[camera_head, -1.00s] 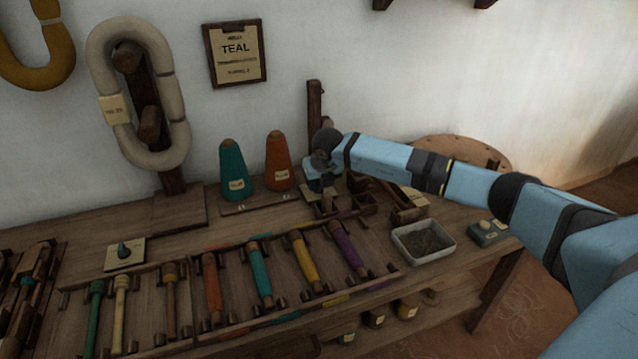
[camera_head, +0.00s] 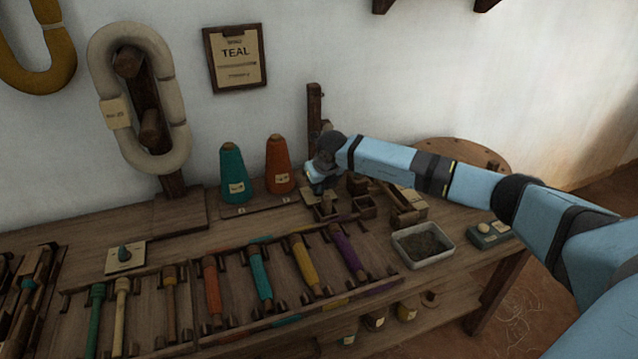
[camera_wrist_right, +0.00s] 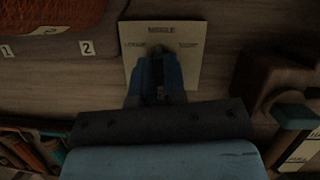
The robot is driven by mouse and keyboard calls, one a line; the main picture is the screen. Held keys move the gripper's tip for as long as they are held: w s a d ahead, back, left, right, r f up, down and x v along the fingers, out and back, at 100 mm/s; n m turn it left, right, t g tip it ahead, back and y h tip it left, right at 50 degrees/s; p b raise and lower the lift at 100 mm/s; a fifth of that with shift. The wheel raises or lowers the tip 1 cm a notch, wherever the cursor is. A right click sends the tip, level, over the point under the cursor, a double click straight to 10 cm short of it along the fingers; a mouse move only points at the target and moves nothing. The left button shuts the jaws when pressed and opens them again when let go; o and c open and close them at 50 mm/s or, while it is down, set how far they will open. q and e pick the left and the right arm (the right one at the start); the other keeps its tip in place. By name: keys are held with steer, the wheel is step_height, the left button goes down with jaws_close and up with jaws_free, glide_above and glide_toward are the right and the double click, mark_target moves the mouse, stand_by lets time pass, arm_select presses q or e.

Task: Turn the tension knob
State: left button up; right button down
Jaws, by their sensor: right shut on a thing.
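In the right wrist view, a cream plate (camera_wrist_right: 190,75) lies on the wooden bench, with MIDDLE printed at its top and smaller words to either side, too blurred to read surely. My right gripper (camera_wrist_right: 158,80) points down over this plate, its blue fingers shut on the tension knob (camera_wrist_right: 158,49). Only a small dark part of the knob shows between the fingertips. In the head view my right gripper (camera_head: 318,182) is low at the back of the bench, right of the orange cone; the knob is hidden there. My left gripper is out of view.
A teal cone (camera_head: 233,176) and an orange cone (camera_head: 280,166) stand left of my gripper. A wooden post (camera_head: 314,105) rises behind it. Small wooden boxes (camera_head: 365,206) and a grey tray (camera_head: 425,262) are to its right. Racked bobbins (camera_head: 261,272) lie in front.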

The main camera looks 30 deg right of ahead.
steer(key=n+y+p, duration=0.1)
steer(key=n, duration=0.2)
steer(key=shift+d+n, duration=0.1)
steer(key=shift+n, duration=0.2)
steer(key=shift+n+y, duration=0.4)
steer(key=shift+n+g+y, duration=0.3)
steer(key=shift+n, duration=0.6)
steer(key=shift+n+y, duration=0.3)
steer(key=shift+n, duration=0.5)
steer(key=shift+n+g, duration=0.4)
steer(key=shift+n, duration=0.4)
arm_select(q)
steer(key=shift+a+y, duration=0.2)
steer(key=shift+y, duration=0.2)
arm_select(e)
steer(key=shift+n+y, duration=0.3)
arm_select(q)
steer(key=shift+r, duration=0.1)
